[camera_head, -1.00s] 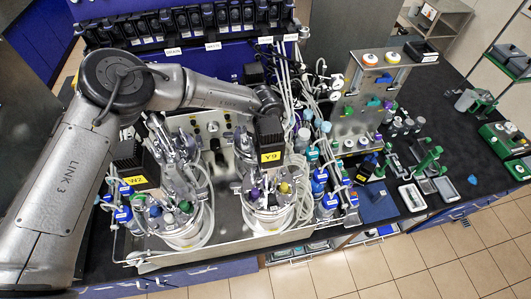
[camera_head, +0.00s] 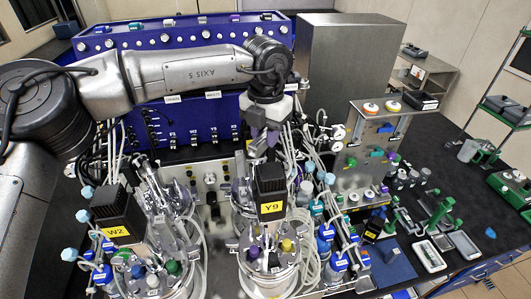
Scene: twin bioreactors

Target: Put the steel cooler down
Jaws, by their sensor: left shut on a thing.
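My left arm comes in from the left and reaches across the top of the twin bioreactors. My left gripper (camera_head: 262,142) points down, behind and above the black motor labelled Y9 (camera_head: 271,190). Its fingers are shut on the steel cooler, which I cannot clearly tell apart from the steel fittings and tubing there. The right bioreactor vessel (camera_head: 268,272) stands below Y9. The left one (camera_head: 155,283) stands beside it, with the motor labelled W2 (camera_head: 117,213). My right gripper is not in view.
A blue control unit (camera_head: 190,32) and a tall steel cabinet (camera_head: 345,60) stand behind. Tubes and blue-capped bottles (camera_head: 338,262) crowd both sides of the vessels. A steel rack (camera_head: 365,150) stands to the right. Black bench top (camera_head: 480,205) is partly clear at the far right.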

